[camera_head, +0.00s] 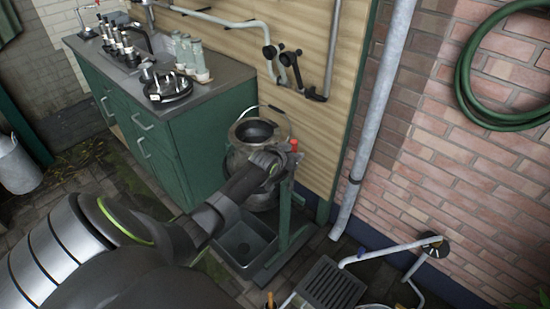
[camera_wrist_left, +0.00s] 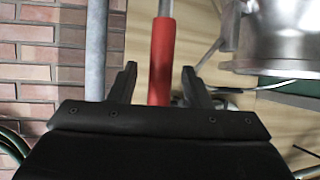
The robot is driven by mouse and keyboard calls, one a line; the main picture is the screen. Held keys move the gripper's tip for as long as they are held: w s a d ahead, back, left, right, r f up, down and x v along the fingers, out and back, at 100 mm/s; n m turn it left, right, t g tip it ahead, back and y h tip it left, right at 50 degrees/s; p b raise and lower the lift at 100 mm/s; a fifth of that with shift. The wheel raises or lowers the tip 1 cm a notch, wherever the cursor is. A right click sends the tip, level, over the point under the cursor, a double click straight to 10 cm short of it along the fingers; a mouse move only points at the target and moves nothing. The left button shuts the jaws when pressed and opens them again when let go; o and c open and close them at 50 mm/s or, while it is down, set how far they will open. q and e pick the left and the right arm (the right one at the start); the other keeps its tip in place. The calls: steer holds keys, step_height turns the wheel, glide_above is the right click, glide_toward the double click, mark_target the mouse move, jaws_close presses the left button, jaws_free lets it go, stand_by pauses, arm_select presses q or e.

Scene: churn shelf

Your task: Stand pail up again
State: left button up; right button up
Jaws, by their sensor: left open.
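A grey metal pail (camera_head: 240,160) with a dark open mouth and a thin wire handle is beside a green frame (camera_head: 284,205), right of the cabinet. I cannot tell exactly how far it leans; my arm covers part of it. A metal vessel (camera_wrist_left: 285,35), probably this pail, fills the upper right of the left wrist view. A red grip (camera_head: 293,145) is at the top of the frame. My left gripper (camera_wrist_left: 160,88) is open, and the red grip (camera_wrist_left: 161,50) shows between its fingers with gaps on both sides. My right gripper is not in view.
A green cabinet (camera_head: 180,145) with a sink and bottles stands left of the pail. A grey basin (camera_head: 245,245) lies below. A drainpipe (camera_head: 375,110) and brick wall are to the right. A grate (camera_head: 331,285) and pipes are at the front.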

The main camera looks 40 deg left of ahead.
arm_select(q)
steer(key=p+v, duration=0.1)
steer(key=v, duration=1.2)
steer(key=shift+s+d+r, duration=0.2)
steer(key=shift+s+r, duration=0.1)
steer(key=s+a+f+g, duration=0.15)
steer(key=s+f, duration=0.35)
steer(key=f, duration=0.5)
steer(key=s+f+g+y, duration=0.1)
steer(key=s+f+g, duration=0.1)
steer(key=s+f, duration=0.5)
steer(key=s+a+f+g, duration=0.1)
steer(key=s+f+g, duration=0.15)
steer(key=f, duration=0.95)
steer(key=s+d+f+g, duration=0.1)
steer(key=s+d+f, duration=0.3)
steer(key=s, duration=0.6)
steer(key=s+d+f+g, duration=0.2)
steer(key=s+f, duration=0.5)
steer(key=s, duration=0.4)
steer(key=s+d+f+g+h, duration=0.1)
steer(key=s+d+f, duration=0.4)
steer(key=s, duration=0.6)
steer(key=shift+d+f+m+g, duration=0.3)
steer(key=shift+d+f+g, duration=0.05)
steer(key=shift+f+g, duration=0.15)
